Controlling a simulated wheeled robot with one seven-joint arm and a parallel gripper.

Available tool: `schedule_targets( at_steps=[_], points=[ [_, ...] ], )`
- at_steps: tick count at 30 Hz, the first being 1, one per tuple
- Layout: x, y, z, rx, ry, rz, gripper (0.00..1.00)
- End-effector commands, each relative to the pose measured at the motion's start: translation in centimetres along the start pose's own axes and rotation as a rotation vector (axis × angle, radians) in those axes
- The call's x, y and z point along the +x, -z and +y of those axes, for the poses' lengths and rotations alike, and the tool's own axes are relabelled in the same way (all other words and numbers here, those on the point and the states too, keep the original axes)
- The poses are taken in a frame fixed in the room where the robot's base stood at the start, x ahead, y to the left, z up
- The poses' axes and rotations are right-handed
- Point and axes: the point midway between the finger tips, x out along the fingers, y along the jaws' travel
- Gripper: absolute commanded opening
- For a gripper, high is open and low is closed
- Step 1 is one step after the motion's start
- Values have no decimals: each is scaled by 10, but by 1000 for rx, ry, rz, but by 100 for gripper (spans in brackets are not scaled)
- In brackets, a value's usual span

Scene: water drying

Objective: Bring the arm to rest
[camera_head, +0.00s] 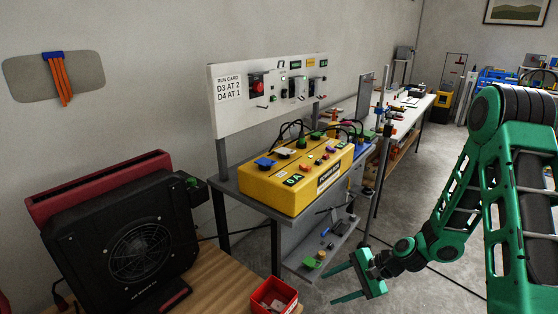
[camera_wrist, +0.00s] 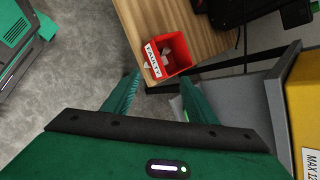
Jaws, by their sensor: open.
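My green arm reaches in from the right in the head view. My gripper (camera_head: 345,277) hangs in front of the grey bench and points left toward the red box. Its two green fingers are spread apart with nothing between them. In the wrist view my gripper (camera_wrist: 158,98) also shows open and empty. The red box (camera_wrist: 179,52), labelled "FAULTY", lies beyond the fingertips on the wooden table and holds some pale pieces. It also shows in the head view (camera_head: 285,306) at the bottom edge.
A yellow unit (camera_head: 270,189) with knobs and buttons stands on the grey bench (camera_head: 228,186) below a white panel (camera_head: 235,112). A black fan (camera_head: 130,250) stands on the wooden table (camera_head: 222,285) at left. Open grey floor (camera_head: 410,285) lies around my arm.

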Motion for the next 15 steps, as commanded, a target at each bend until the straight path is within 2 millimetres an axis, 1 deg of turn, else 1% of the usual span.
schedule_targets(
  at_steps=[1, 5, 6, 11, 15],
  points=[
    [-16, 1, 0, -54, -28, 29, 52],
    [-55, 6, 8, -175, -114, 95, 52],
    [-68, 6, 10, -208, -140, 114, 52],
    [-120, 8, 22, -323, -245, 189, 52],
    [-167, 5, 33, -402, -333, 248, 52]
  ],
)
